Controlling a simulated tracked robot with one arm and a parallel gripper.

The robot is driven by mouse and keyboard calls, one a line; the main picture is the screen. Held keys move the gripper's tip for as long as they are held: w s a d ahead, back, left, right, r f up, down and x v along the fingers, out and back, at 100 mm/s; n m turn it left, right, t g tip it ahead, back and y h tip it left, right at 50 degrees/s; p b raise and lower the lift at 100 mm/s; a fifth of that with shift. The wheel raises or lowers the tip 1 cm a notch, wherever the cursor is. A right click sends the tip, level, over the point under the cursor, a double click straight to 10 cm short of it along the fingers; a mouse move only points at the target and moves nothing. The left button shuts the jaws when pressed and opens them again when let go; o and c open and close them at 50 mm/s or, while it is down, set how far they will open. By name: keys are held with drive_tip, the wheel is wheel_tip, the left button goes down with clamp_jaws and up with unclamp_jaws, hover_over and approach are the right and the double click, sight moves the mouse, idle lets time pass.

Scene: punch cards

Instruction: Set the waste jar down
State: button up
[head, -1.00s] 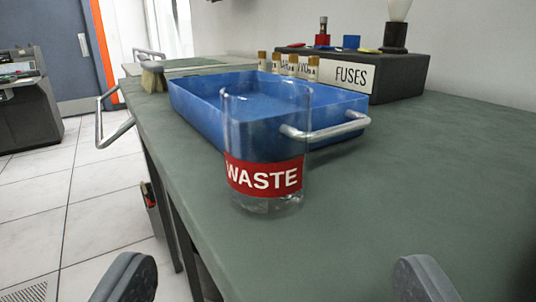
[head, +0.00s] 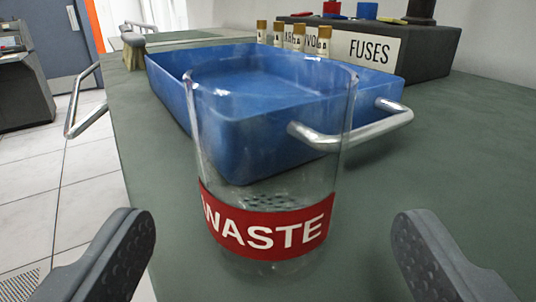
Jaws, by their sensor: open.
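The waste jar (head: 266,230) is a clear glass cylinder with a red band lettered WASTE. It stands upright on the green bench top (head: 440,190), in front of a blue tray. A few small bits seem to show through the glass near its base. My gripper (head: 273,240) is open, with one dark finger at the lower left and one at the lower right. The jar is between and slightly beyond the fingers, with a gap on both sides. Neither finger touches it.
The blue tray (head: 205,120) with metal handles is right behind the jar. Several small capped bottles (head: 299,38) and a dark FUSES box (head: 432,55) stand behind it. The bench's left edge is near the jar, with tiled floor (head: 85,190) beyond. The bench to the right is clear.

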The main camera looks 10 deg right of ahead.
sight(268, 232)
drive_tip(key=b+x, duration=0.1)
drive_tip(key=x, duration=0.3)
drive_tip(key=shift+w+f, duration=0.2)
drive_tip(key=shift+w, duration=0.05)
drive_tip(key=shift+c, duration=0.3)
drive_tip(key=c, duration=1.2)
drive_tip(key=shift+o, duration=0.2)
drive_tip(key=shift+r, duration=0.1)
